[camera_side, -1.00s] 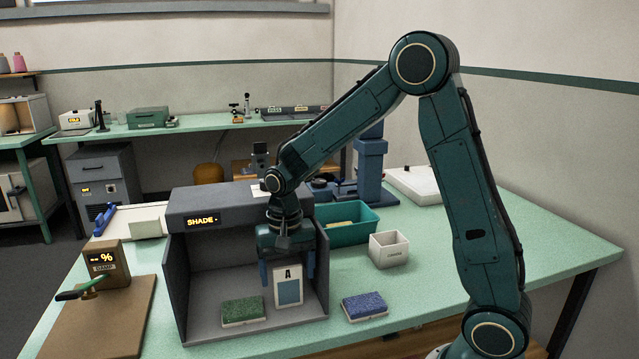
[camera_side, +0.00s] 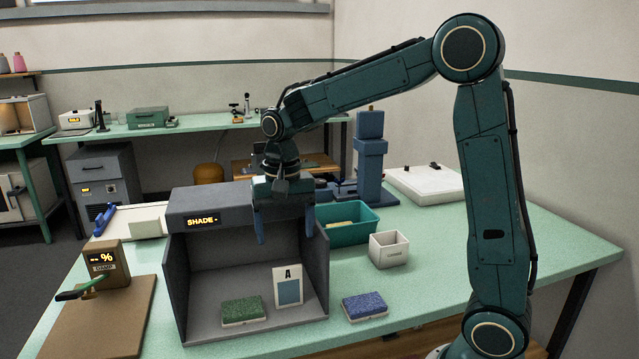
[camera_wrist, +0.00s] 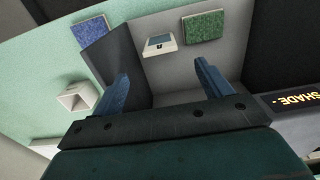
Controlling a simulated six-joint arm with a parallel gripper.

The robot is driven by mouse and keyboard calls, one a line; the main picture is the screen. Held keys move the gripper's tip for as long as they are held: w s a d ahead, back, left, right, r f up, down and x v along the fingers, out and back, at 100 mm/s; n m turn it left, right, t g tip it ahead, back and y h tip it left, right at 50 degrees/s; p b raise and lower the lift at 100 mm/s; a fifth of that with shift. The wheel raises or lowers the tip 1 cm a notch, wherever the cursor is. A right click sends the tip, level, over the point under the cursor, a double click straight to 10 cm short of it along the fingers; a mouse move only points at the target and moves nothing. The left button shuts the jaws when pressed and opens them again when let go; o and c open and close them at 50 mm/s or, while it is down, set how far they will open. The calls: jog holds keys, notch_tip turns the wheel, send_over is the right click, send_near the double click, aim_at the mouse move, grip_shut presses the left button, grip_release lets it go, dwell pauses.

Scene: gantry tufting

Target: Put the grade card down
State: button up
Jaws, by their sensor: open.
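The grade card (camera_side: 288,286), white with a letter A and a blue-grey patch, stands upright inside the grey SHADE booth (camera_side: 176,292), near its right wall. It also shows in the wrist view (camera_wrist: 160,44). My gripper (camera_side: 285,232) is open and empty, above the card at the booth's top front. Its two blue fingers (camera_wrist: 166,88) are spread wide in the wrist view, with the card beyond them and apart from them.
A green tufted sample (camera_side: 243,311) lies in the booth left of the card. A blue sample (camera_side: 365,306) lies outside, right of the booth. A white cup (camera_side: 389,250) and a teal bin (camera_side: 347,232) stand behind it. A brown board (camera_side: 95,325) lies at left.

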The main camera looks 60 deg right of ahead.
jog(key=shift+r, duration=1.1)
jog(key=s+a+r+n+t, duration=0.1)
jog(key=s+n, duration=0.3)
jog(key=s, duration=0.6)
jog(key=s+a+r+n+t, duration=0.2)
jog(key=s+a+n+t, duration=0.1)
jog(key=s, duration=0.7)
jog(key=shift+s+n+t, duration=0.35)
jog(key=shift+n+t, duration=0.45)
jog(key=shift+n, duration=0.2)
